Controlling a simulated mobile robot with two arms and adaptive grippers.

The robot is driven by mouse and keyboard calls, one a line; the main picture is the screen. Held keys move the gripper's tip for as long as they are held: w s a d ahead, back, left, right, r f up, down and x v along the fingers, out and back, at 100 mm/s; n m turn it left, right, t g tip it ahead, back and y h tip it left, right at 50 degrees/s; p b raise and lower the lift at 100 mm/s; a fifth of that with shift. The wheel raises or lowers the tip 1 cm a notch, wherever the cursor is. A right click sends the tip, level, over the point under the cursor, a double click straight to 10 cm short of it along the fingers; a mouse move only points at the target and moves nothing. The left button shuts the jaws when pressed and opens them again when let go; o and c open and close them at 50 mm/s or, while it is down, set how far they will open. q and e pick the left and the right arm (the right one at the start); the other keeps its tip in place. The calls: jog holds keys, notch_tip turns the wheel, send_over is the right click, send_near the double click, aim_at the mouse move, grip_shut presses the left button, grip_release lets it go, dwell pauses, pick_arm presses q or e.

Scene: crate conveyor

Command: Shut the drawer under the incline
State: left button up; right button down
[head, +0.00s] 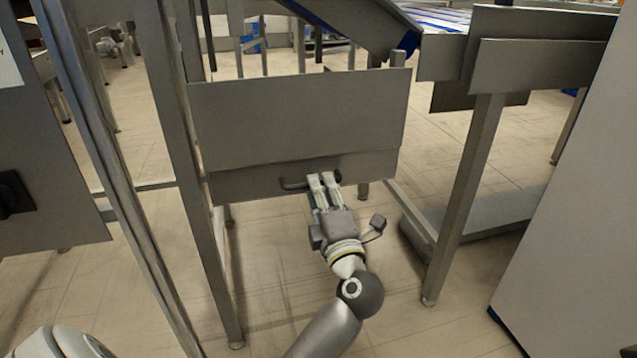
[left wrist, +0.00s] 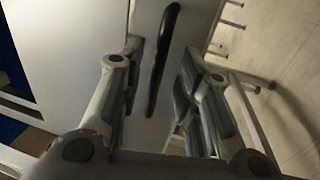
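The drawer (head: 245,182) is a grey metal front low under the incline (head: 345,22), with a dark bar handle (head: 293,184) across it. I cannot tell how far out the drawer stands. My left gripper (head: 323,178) is at the right part of the handle, pointing at the drawer front. In the left wrist view the handle (left wrist: 161,60) runs between the two spread fingers of the gripper (left wrist: 158,88), with gaps on both sides. The gripper is open and holds nothing. The fingers hide part of the handle in the head view. My right gripper is not in view.
A large grey panel (head: 295,115) is above the drawer front. Metal frame legs stand to the left (head: 205,220) and right (head: 465,185) of my arm. A grey cabinet side (head: 575,230) is at the far right. The tiled floor below the drawer is clear.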

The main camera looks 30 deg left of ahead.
pick_arm(q)
jog(key=v, duration=0.9)
jog(key=shift+r, duration=0.1)
